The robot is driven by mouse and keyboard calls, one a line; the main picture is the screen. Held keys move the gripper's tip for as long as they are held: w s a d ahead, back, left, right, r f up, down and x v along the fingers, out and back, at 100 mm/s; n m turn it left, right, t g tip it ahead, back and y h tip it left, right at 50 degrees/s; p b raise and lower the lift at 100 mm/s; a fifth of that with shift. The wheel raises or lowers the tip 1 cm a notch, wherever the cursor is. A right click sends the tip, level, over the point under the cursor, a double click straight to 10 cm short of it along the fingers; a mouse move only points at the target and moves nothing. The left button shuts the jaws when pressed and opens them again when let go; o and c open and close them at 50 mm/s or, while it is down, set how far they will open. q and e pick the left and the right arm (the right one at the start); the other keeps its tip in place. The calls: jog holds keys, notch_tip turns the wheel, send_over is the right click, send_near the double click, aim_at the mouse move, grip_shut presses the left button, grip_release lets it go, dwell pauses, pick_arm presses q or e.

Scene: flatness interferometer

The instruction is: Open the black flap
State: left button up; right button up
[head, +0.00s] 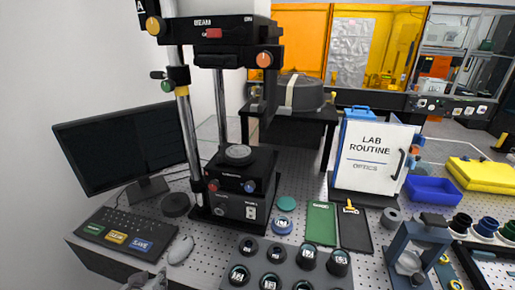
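The interferometer stands left of the middle of the head view, with a black upper housing (225,30) on metal posts and a black base box (232,205) below. A round grey disc (237,153) lies on the base. A dark, narrow black piece (262,95) hangs below the right side of the upper housing; it may be the black flap, but I cannot tell for sure or see how far it is open.
A monitor (120,145) and keyboard (125,228) stand at left. Dark round parts sit in a grey rack (250,278) in front. Green (321,224) and black (356,231) trays, a white sign (373,155) and a blue bin (432,190) stand to the right.

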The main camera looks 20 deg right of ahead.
pick_arm(q)
jog(key=w+d+r+t+h, duration=0.1)
jog(key=w+d+r+t, duration=0.15)
jog(key=d+r, duration=0.2)
jog(key=w+d+r+t, duration=0.1)
jog(key=w+d+r, duration=0.2)
jog(key=r, duration=0.3)
jog(key=m+t+h, duration=0.6)
jog(key=h, duration=0.5)
send_near(259, 112)
jog(key=s+a, duration=0.1)
jog(key=s, duration=0.1)
jog(key=shift+w+a+f+g, duration=0.15)
jog(key=shift+g, duration=0.1)
jog(key=p+x, duration=0.2)
jog(key=x, duration=0.7)
jog(key=shift+w+r+p, duration=0.2)
jog(key=shift+w+p, duration=0.1)
jog(key=shift+p+x, duration=0.5)
jog(key=shift+x, duration=1.65)
